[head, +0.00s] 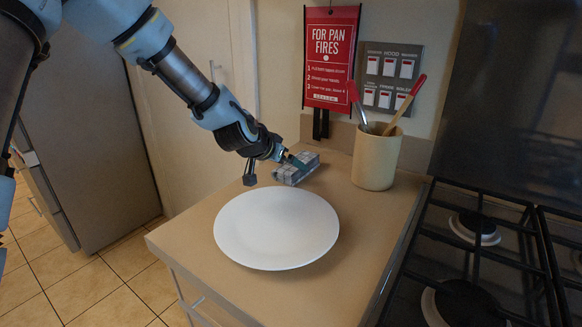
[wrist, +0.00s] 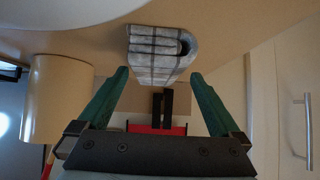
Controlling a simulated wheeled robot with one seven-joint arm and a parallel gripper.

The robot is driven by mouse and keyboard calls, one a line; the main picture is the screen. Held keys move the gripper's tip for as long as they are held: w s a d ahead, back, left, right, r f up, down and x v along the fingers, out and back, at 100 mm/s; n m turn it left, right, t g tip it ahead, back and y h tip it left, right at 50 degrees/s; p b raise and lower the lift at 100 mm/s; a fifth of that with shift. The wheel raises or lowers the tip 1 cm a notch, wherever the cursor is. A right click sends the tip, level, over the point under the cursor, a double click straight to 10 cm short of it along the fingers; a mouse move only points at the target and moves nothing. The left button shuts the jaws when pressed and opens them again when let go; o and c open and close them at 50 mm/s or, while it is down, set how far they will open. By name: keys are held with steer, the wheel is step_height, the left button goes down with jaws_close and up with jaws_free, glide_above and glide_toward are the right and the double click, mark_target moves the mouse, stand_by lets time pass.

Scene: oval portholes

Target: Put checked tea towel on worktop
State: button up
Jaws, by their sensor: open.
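The checked tea towel (head: 302,170) is a folded grey and white bundle. It lies on the worktop (head: 180,240) near the back wall, behind the plate. My gripper (head: 292,158) is at the towel, reaching in from the upper left, and partly covers it. In the wrist view the towel (wrist: 155,52) shows its folded layers and a rounded end. My gripper's green fingers (wrist: 159,76) are spread wide there, with the towel ahead of and between their tips. Nothing is gripped.
A large white plate (head: 276,228) lies in front of the towel. A beige utensil pot (head: 376,160) stands to its right, with the gas hob (head: 480,260) further right. A red pan-fire sign (head: 331,58) and switch panel (head: 390,75) are on the wall. Bare worktop shows around the plate.

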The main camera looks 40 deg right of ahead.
steer(key=b+v, duration=0.1)
steer(key=v, duration=0.8)
steer(key=shift+a, duration=0.15)
steer(key=w+a+f+n+y, duration=0.1)
steer(key=w+a, duration=0.1)
steer(key=a, duration=0.2)
steer(key=w+a+f+n+y, duration=0.1)
steer(key=w+a, duration=0.1)
steer(key=a, duration=0.2)
steer(key=w+a+f+n+t+y, duration=0.1)
steer(key=a, duration=0.4)
steer(key=shift+w+f, duration=0.4)
steer(key=s+a+n+y, duration=0.1)
steer(key=a+n+y, duration=0.1)
steer(key=a, duration=0.9)
steer(key=s+a+f+n+g+y, duration=0.1)
steer(key=a+n, duration=0.4)
steer(key=a, duration=0.6)
steer(key=s+a+n+g+y, duration=0.1)
steer(key=s+a+n+y, duration=0.2)
steer(key=a, duration=0.8)
steer(key=shift+f+n, duration=0.35)
steer(key=shift+n, duration=0.15)
steer(key=shift+w, duration=0.1)
